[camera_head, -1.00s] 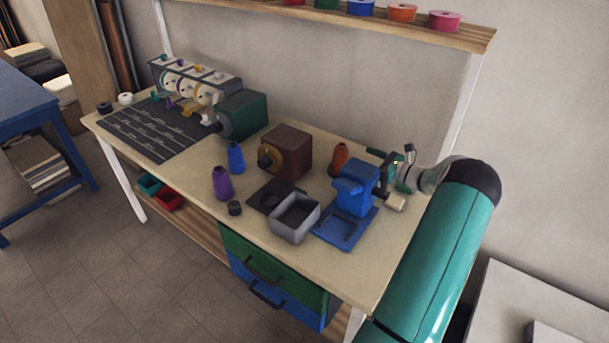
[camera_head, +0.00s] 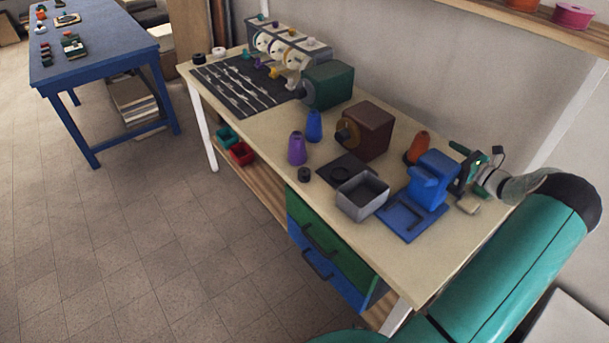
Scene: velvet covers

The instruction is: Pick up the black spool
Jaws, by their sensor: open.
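A small black spool (camera_head: 304,174) stands on the near edge of the pale workbench (camera_head: 408,259), in front of a purple cone (camera_head: 297,148). Another small black ring-like spool (camera_head: 198,58) lies at the bench's far left end, beside a white one (camera_head: 219,52). My gripper (camera_head: 466,160) is at the right end of the bench, behind the blue machine, far to the right of both black pieces. It is open and appears empty; its fingers are partly hidden by the machine's crank.
Blue (camera_head: 314,125) and orange (camera_head: 418,147) cones stand nearby.

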